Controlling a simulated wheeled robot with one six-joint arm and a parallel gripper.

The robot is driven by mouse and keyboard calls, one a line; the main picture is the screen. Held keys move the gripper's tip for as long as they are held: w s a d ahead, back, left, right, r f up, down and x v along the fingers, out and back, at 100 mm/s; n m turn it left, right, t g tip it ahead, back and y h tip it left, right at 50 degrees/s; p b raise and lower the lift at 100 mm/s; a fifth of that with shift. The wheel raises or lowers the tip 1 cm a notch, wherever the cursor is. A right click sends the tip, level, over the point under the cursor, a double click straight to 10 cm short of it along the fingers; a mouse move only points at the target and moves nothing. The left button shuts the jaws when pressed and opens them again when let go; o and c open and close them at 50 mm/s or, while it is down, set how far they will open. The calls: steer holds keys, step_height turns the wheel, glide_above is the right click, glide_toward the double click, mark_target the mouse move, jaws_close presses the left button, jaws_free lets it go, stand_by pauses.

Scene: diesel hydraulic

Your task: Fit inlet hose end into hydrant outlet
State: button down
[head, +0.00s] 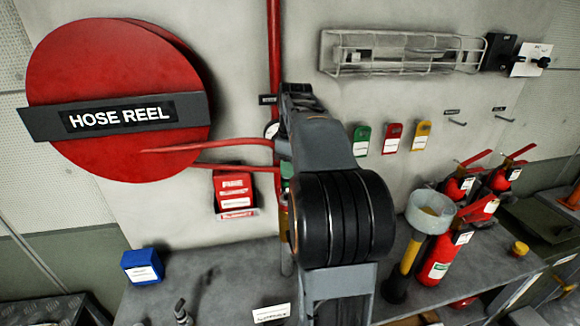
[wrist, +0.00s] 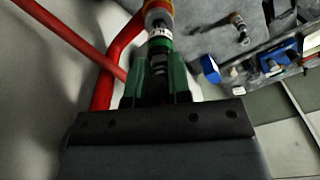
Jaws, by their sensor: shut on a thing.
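My gripper (wrist: 157,82) has green fingers in the wrist view, closed around a dark metal fitting (wrist: 158,62). A green collar with a white band (wrist: 159,44) and an orange end (wrist: 157,9) lie in line beyond it. I cannot tell which of these parts is the inlet hose end and which the hydrant outlet, nor whether they are joined. In the head view my arm hides the fingers and most of the fitting; a yellow part (head: 284,218) shows beside the arm. Red pipes (head: 225,144) run from the hose reel (head: 120,85) toward this spot.
A red box (head: 234,188) is on the wall left of my arm. A blue box (head: 142,267) stands on the grey bench (head: 225,285). Several red extinguishers (head: 440,262) and a grey-topped yellow stand (head: 428,212) are at right.

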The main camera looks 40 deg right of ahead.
steer(key=shift+f+b, duration=0.7)
steer(key=shift+f, duration=0.4)
steer(key=c, duration=1)
jaws_free()
steer(key=shift+r, duration=0.1)
